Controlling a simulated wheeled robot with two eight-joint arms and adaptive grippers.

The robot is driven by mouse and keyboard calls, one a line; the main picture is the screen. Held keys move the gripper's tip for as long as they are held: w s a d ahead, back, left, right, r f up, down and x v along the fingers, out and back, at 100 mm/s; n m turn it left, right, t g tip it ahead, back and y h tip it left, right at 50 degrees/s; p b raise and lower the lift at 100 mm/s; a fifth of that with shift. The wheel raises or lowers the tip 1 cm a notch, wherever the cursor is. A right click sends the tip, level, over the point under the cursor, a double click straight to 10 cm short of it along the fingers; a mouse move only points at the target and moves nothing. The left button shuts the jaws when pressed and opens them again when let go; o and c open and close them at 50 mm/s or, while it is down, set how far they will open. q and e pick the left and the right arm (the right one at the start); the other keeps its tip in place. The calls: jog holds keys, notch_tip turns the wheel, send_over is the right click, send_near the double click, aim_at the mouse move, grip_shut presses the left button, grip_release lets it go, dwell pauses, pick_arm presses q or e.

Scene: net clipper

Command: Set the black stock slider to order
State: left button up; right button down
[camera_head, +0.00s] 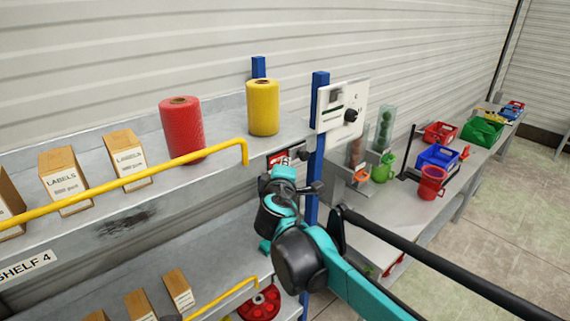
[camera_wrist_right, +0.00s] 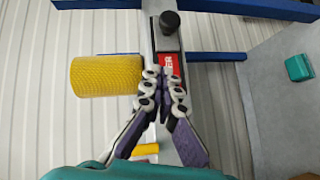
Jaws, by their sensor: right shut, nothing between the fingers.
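The black stock slider (camera_wrist_right: 170,22) shows in the right wrist view as a round knob on a narrow pale rail. A red label (camera_wrist_right: 167,63) with white letters, partly covered by my fingers, lies below the knob on the same strip. My right gripper (camera_wrist_right: 163,80) is shut and empty, with its fingertips over the label and apart from the knob in the picture. In the head view my right gripper (camera_head: 287,178) is at the shelf's right end, just below the red label (camera_head: 278,158), and hides part of that area. My left gripper is not in view.
Red (camera_head: 183,130) and yellow (camera_head: 263,108) net rolls stand on the shelf, behind a yellow rail (camera_head: 170,165). A blue post (camera_head: 319,90) carries a white panel (camera_head: 341,106) close to my gripper. A bench (camera_head: 385,220) with coloured bins is at right.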

jog(key=d+b+v, duration=0.1)
jog(key=v, duration=0.6)
jog(key=s+d+f+m+g+b, duration=0.25)
jog(key=d+f+b, duration=0.2)
jog(key=f, duration=0.45)
jog(key=s+d+f+m+g+h+b, duration=0.1)
jog(key=s+d+f+m+b, duration=0.2)
jog(key=f+b, duration=0.45)
jog(key=s+d+f+m+g+b, duration=0.1)
jog(key=s+d+f+m+b, duration=0.25)
jog(key=f, duration=0.75)
pick_arm(q)
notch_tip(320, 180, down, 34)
jog(key=b, duration=1.7)
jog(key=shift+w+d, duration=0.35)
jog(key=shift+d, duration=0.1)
pick_arm(e)
jog(key=s+d+f+m+g+y, duration=0.1)
jog(key=s+f, duration=0.3)
jog(key=f, duration=0.6)
jog(key=s+f+m+g+y, duration=0.1)
jog(key=s+f, duration=0.3)
jog(key=f, duration=0.6)
jog(key=s+d+f+m+g+y, duration=0.1)
jog(key=s+f, duration=0.4)
jog(key=f, duration=0.6)
jog(key=shift+d+m+g, duration=0.3)
jog(key=shift+m+g, duration=0.25)
jog(key=shift+m, duration=0.65)
